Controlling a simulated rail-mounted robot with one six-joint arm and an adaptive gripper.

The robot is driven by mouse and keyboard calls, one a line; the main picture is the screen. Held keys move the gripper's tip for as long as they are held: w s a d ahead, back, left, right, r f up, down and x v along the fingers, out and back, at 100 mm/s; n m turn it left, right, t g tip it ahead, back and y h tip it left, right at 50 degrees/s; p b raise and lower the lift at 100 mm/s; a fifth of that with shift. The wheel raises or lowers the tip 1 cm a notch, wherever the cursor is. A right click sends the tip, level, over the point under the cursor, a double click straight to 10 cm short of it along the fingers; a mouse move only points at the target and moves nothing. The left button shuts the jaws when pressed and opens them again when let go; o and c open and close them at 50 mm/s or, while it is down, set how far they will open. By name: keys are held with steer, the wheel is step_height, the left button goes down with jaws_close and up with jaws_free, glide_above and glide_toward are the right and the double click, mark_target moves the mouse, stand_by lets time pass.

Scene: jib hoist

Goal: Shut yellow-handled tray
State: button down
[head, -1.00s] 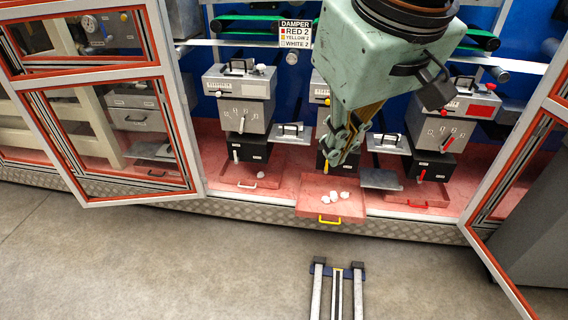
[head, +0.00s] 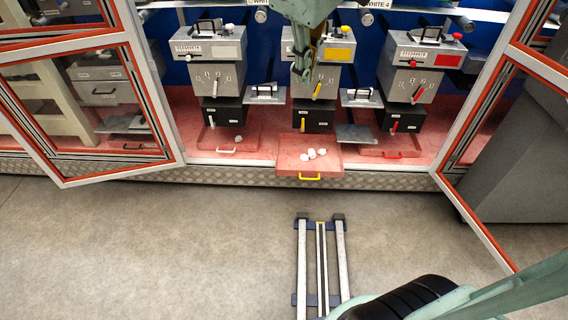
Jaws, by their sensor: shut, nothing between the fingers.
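The yellow-handled tray (head: 330,166) is a shallow reddish tray at the bottom of the middle unit. My gripper (head: 301,78) is shut and empty. It hangs in front of the middle unit (head: 327,75), well above the tray and apart from it in the picture.
A tray with a white handle (head: 226,151) lies to the left, with one white lump in it. A red-handled tray (head: 396,154) lies to the right. Open framed doors stand at left (head: 160,110) and right (head: 450,190). Floor rails (head: 340,265) lie in front.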

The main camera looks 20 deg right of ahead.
steer(key=w+d+f+n, duration=0.3)
steer(key=w+f, duration=0.3)
steer(key=w, duration=0.5)
steer(key=w+d+f+n, duration=0.4)
steer(key=w+f, duration=0.2)
steer(key=w, duration=0.5)
steer(key=w+d+f+n+h, duration=0.1)
steer(key=w+d+f+n, duration=0.15)
steer(key=w+f, duration=0.55)
steer(key=w+d+f+n, duration=0.25)
steer(key=w+f, duration=0.35)
steer(key=f, duration=0.4)
steer(key=w+d+f+n, duration=0.1)
steer(key=w+f+n, duration=0.2)
steer(key=f, duration=0.8)
steer(key=w+d+f+n, duration=0.1)
steer(key=w+f+n, duration=0.3)
steer(key=f, duration=0.8)
step_height(320, 180, down, 25)
steer(key=s+d+n+g+y, duration=0.1)
steer(key=n, duration=0.4)
steer(key=shift+s+f+n+p, duration=0.15)
steer(key=shift+s+n+p, duration=0.15)
steer(key=shift+p, duration=0.1)
steer(key=shift+d, duration=0.1)
steer(key=shift+f, duration=0.1)
